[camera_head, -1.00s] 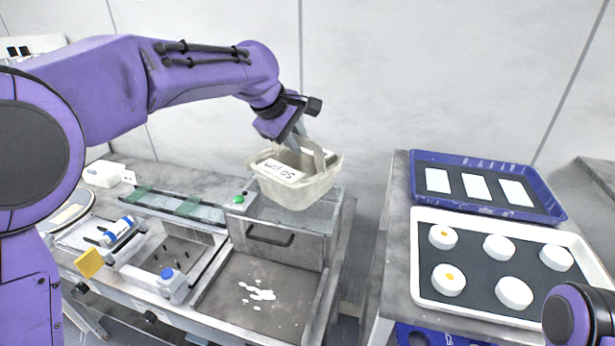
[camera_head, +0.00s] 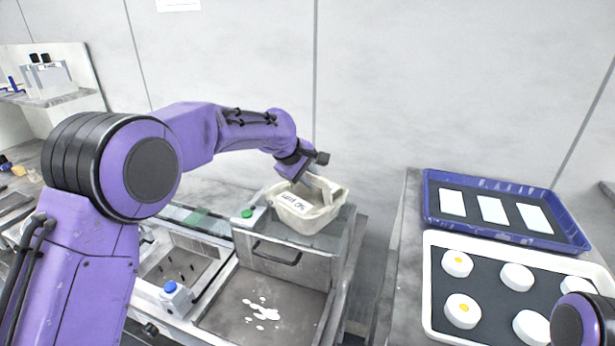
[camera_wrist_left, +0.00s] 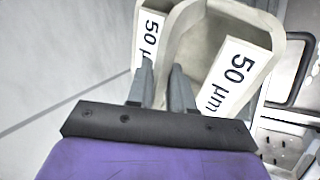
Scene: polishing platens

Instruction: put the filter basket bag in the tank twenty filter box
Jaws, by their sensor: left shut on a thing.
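The filter basket bag (camera_head: 318,219) is a cream, open-topped basket with a white label and an upright handle. The label reads "50 µm" in the left wrist view (camera_wrist_left: 232,76). My left gripper (camera_head: 304,181) is shut on the basket's handle; its two fingers (camera_wrist_left: 166,88) stand either side of the handle strip in the left wrist view. The basket is at the top of the grey metal filter box (camera_head: 277,261), at the back of the bench. I cannot tell whether its bottom is inside the box. My right gripper is not in view.
A green button (camera_head: 248,213) stands left of the filter box. A shallow wet basin (camera_head: 232,312) lies in front. To the right, a white tray (camera_head: 428,290) holds several round white pucks, and a blue tray (camera_head: 430,205) holds white plates. A gap separates the two benches.

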